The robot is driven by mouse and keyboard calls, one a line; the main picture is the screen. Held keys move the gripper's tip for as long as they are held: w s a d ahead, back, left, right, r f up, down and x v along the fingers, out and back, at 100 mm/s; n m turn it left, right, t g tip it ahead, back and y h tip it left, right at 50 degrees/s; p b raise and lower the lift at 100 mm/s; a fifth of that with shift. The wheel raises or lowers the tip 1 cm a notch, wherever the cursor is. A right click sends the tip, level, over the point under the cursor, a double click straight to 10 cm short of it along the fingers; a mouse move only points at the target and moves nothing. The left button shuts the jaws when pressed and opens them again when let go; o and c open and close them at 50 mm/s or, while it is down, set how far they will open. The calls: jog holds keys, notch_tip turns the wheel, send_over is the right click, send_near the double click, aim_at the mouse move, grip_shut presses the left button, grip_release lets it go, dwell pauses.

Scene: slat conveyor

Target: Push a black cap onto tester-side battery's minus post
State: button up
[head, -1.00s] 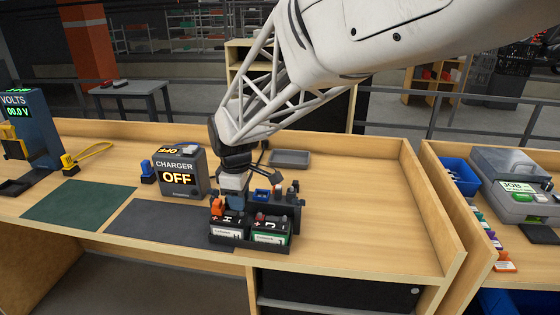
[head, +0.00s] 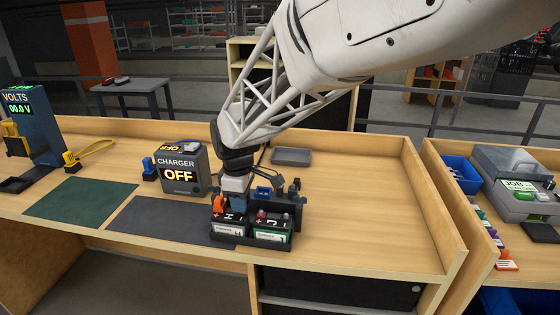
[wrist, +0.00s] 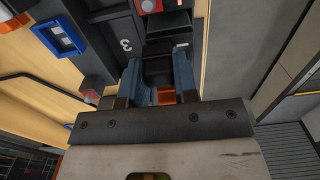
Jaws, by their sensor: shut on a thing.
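Two black batteries stand side by side in a dark tray (head: 250,243) at the front of the bench. The tester-side battery (head: 227,232) is the left one, marked H; the right battery (head: 271,231) is marked J. My gripper (head: 234,197) points down over the rear of the left battery. In the wrist view, the blue fingers of my gripper (wrist: 160,82) are shut on a dark piece, probably the black cap (wrist: 159,71). An orange part (head: 218,203) stands at the left battery's left side. The minus post and any contact with the cap are hidden.
A dark rack with a blue piece (head: 262,192) stands close behind the batteries. The charger (head: 180,170), reading OFF, is to the left, and the tester (head: 30,125), reading 00.0 V, is farther left. A grey tray (head: 291,156) lies behind. The bench is clear at right.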

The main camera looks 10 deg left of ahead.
jog(key=shift+f, duration=0.45)
jog(key=o, duration=1)
jog(key=shift+c, duration=0.2)
jog(key=shift+r, duration=0.1)
jog(key=shift+r, duration=3.8)
